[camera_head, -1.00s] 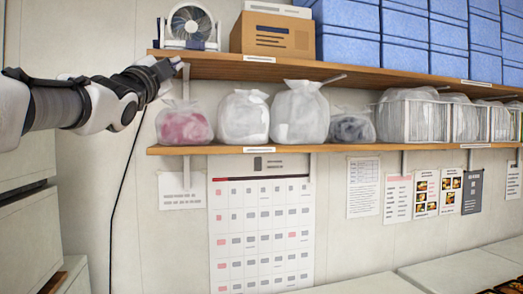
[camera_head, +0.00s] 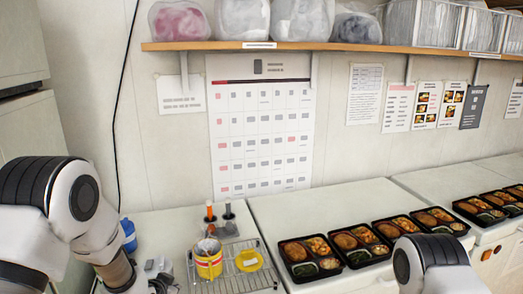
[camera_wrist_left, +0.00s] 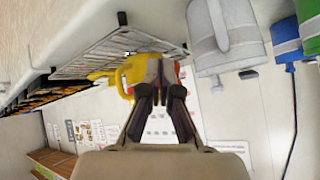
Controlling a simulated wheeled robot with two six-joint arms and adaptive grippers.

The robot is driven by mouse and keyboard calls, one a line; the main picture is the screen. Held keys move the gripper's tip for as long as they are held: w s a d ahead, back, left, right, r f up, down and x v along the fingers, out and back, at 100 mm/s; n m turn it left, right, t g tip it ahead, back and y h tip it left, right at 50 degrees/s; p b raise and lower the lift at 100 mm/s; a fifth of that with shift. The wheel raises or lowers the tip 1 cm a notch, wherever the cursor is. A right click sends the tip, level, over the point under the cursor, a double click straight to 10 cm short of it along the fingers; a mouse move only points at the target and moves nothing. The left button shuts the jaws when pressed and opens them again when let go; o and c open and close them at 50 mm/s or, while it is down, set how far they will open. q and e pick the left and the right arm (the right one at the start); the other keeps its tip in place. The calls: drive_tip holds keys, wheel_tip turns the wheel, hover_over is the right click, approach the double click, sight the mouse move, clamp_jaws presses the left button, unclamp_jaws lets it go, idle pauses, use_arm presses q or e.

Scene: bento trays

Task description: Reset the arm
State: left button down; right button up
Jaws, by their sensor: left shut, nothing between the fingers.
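My left arm (camera_head: 75,205) comes down at the lower left of the head view, its hand near the bottom edge beside the wire rack. In the left wrist view my left gripper (camera_wrist_left: 158,82) has its fingers together with nothing held. A yellow cup with a handle (camera_wrist_left: 128,72) shows just behind the fingertips there; I cannot tell if they touch. The yellow cup (camera_head: 208,260) stands on the wire rack (camera_head: 255,278) in the head view. My right arm (camera_head: 430,265) shows only in part at the lower right; its gripper is out of view.
Several filled bento trays (camera_head: 310,258) line the white counter (camera_head: 300,210). Behind the rack stand an orange-topped item (camera_head: 210,213) and a grey-handled one (camera_head: 229,212). A blue bottle (camera_head: 128,235) stands close to my left arm. A shelf (camera_head: 300,46) holds bags above.

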use_arm(q)
drive_tip(key=s+f+n+g, duration=0.2)
drive_tip(key=s+f+g, duration=0.1)
drive_tip(key=s+f, duration=0.9)
drive_tip(key=s+a+f+n+g+b, duration=0.1)
drive_tip(key=s+f+g, duration=0.2)
drive_tip(key=s, duration=1)
drive_tip(key=s+a+f+n+g+y+b, duration=0.1)
drive_tip(key=s+f, duration=0.4)
drive_tip(key=s, duration=0.8)
drive_tip(key=shift+s+f+n+g, duration=0.4)
drive_tip(key=shift+n+g, duration=0.2)
drive_tip(key=shift+g, duration=0.6)
